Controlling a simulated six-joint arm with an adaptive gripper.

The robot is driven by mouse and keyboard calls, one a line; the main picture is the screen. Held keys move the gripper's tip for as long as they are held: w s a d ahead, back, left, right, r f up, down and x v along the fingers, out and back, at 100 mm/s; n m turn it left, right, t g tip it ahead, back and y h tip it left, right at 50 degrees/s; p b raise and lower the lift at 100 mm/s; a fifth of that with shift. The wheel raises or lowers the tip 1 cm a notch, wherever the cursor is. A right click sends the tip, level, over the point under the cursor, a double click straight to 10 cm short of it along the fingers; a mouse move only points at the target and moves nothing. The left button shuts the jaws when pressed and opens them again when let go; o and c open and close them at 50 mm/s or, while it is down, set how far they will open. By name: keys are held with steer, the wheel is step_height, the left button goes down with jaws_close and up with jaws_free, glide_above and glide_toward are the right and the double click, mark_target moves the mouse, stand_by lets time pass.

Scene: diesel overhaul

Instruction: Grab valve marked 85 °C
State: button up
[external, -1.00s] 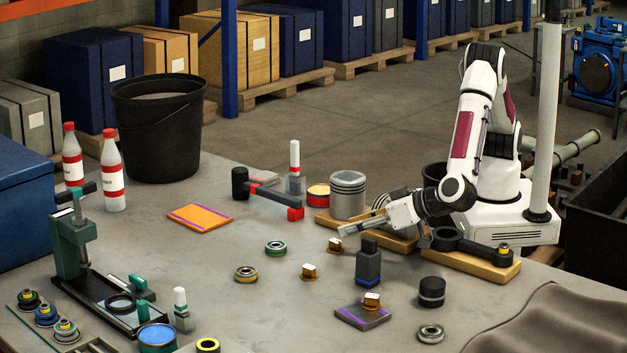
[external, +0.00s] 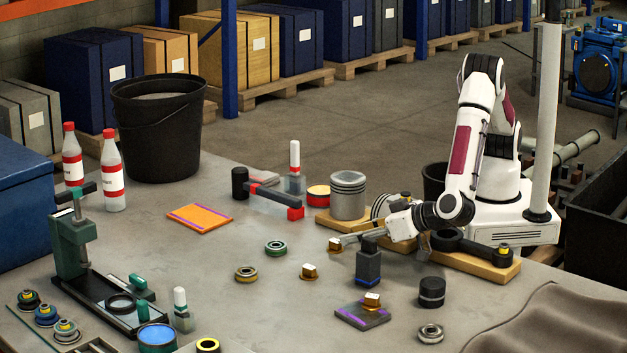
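Three small brass valves with pale tops are on the bench. One valve (external: 334,244) is at the back, one (external: 309,271) stands to its front left, and one (external: 371,299) sits on a dark pad with purple edges (external: 348,317). Their markings are too small to read, so I cannot tell which is 85 °C. My gripper (external: 343,241) reaches left and low, with its fingertips at the back valve. I cannot tell whether the fingers are closed on it.
A dark bottle (external: 368,268) stands just in front of my gripper. A piston (external: 348,196) on a wooden board is behind it. Bearing rings (external: 276,248) lie to the left, and a black cylinder (external: 432,292) stands to the right. An orange pad (external: 200,218) lies farther left.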

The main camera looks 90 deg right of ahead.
mark_target(335, 245)
steer(key=shift+w+d+f, duration=0.1)
steer(key=shift+w, duration=0.05)
steer(key=shift+f+x, duration=0.2)
steer(key=shift+x, duration=1.05)
steer(key=shift+f+x, duration=0.15)
steer(key=shift+x, duration=1.1)
jaws_close()
